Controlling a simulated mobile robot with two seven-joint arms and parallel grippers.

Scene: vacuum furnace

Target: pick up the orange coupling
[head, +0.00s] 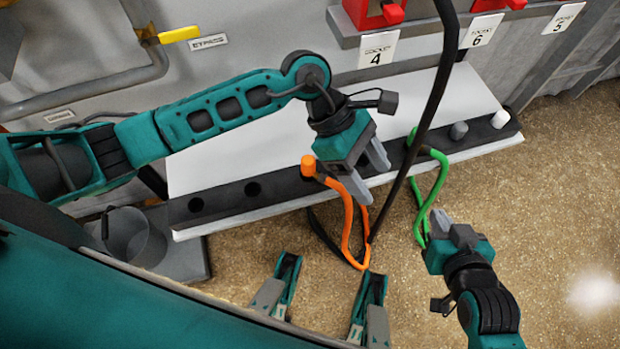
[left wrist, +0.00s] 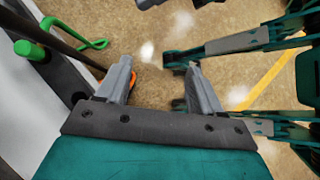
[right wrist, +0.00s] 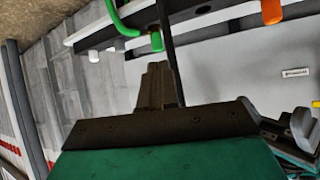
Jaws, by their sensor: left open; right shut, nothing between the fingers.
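The orange coupling (head: 309,166) stands upright in the dark rail (head: 280,190) along the front of the white ledge, and an orange hose (head: 347,225) loops down from it. It also shows at the top of the right wrist view (right wrist: 271,12). My left gripper (head: 372,182) is open and empty, just right of the coupling, with its fingers over the hose side. In the left wrist view, a bit of orange hose shows beside the left finger; the coupling itself is hidden. My right gripper (head: 440,222) is shut and empty, to the right, near the green hose.
A green coupling (left wrist: 30,50) with a green hose (head: 430,200) sits further right in the rail. A thick black hose (head: 425,120) hangs between the two couplings. Grey (head: 458,130) and white (head: 500,118) plugs stand at the right end. A bucket (head: 135,238) is at left.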

